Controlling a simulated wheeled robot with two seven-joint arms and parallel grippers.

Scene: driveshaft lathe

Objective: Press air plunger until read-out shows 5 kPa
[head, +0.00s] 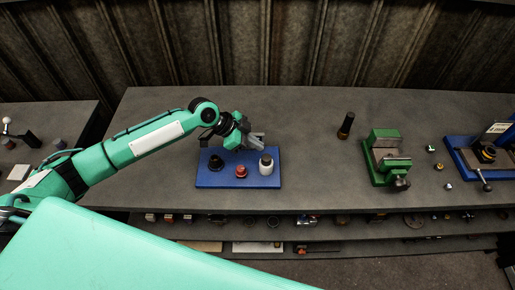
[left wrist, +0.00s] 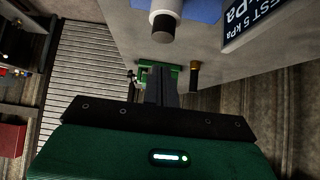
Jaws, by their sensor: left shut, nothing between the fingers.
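A blue base plate (head: 238,182) lies on the bench. It carries a black knob (head: 216,162) at left, a red knob (head: 241,171) at the front middle and a white cylinder with a dark top (head: 266,166) at right. I cannot tell for sure which is the air plunger. My left gripper (head: 259,141) is shut and empty, just behind and above the white cylinder, apart from it. In the left wrist view the white cylinder (left wrist: 165,8) shows above the shut fingers (left wrist: 161,86). A dark read-out panel (left wrist: 255,20) shows "EST 5 kPa" and another "kPa"; its current figure is cut off.
A dark upright cylinder (head: 346,125) and a green vise (head: 386,157) stand to the right. A blue fixture (head: 470,158) is at the far right, with small parts between. The bench between plate and vise is clear. A corrugated wall (head: 300,45) rises behind.

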